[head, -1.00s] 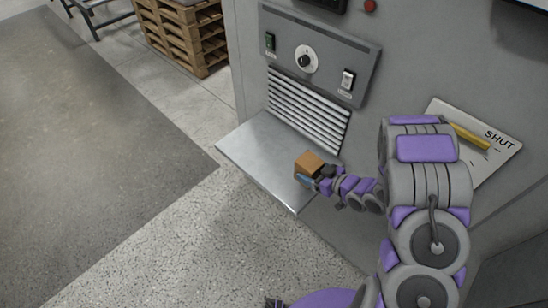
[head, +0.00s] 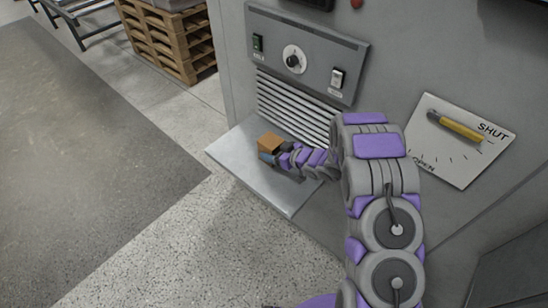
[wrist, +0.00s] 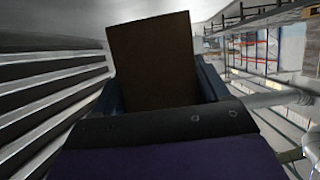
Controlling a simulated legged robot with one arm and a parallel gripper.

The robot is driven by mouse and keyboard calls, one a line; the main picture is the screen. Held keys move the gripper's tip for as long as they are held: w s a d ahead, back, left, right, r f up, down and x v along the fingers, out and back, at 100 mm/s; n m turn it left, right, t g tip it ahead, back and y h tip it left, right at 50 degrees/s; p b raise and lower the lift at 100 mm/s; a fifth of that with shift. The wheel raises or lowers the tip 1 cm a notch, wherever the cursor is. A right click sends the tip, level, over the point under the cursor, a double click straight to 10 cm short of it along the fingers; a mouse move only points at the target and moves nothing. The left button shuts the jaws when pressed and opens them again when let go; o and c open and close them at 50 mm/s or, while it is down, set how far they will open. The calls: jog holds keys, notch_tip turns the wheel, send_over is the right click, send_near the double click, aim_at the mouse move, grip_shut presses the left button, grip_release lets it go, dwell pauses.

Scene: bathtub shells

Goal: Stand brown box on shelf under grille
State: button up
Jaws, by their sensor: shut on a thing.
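The brown box (head: 270,141) is held in my gripper (head: 268,156), over the metal shelf (head: 232,151) in the head view. In the wrist view the brown box (wrist: 152,60) stands between the two blue fingers of my gripper (wrist: 160,88), which are shut on it. The grille (head: 296,108) is a set of slanted slats on the grey cabinet, just above the shelf. Its slats (wrist: 45,95) fill the left of the wrist view, close beside the box. I cannot tell whether the box touches the shelf.
Above the grille is a control panel (head: 305,55) with a knob and switches. To the right, a white plate (head: 462,140) carries a yellow-handled lever by the word SHUT. Wooden pallets (head: 168,38) stand at the back left. The shelf's front and left parts are bare.

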notch_tip(320, 180, down, 4)
jog(key=shift+d+r+b, duration=0.1)
jog(key=shift+r+b, duration=0.1)
jog(key=shift+b, duration=0.45)
jog(key=shift+r, duration=0.1)
jog(key=o, duration=1.3)
jog(key=shift+c, duration=0.2)
jog(key=p+v, duration=0.2)
jog(key=v, duration=1)
